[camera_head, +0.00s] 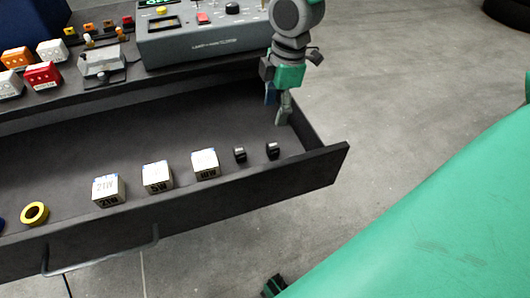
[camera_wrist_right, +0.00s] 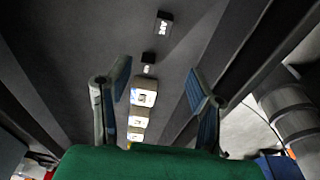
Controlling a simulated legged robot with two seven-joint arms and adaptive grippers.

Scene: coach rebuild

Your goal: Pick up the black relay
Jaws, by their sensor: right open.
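Two small black blocks stand near the front wall of the open drawer in the head view. The right one (camera_head: 272,150) is closer to the drawer's end; the left one (camera_head: 239,154) is beside a white box. I cannot tell which is the relay. The wrist view shows both, one with white lettering at the top (camera_wrist_right: 163,22) and one below it (camera_wrist_right: 148,58). My right gripper (camera_head: 277,106) points down near the drawer's right end, behind the black blocks in the picture. Its fingers (camera_wrist_right: 158,78) are apart and empty. My left gripper is not seen.
The drawer (camera_head: 335,160) also holds white labelled boxes (camera_head: 157,177) and a yellow ring (camera_head: 34,213). Its walls rise around them. Above is a bench with a grey control unit (camera_head: 200,35) and several coloured blocks (camera_head: 43,75). A large green surface (camera_head: 430,220) fills the lower right.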

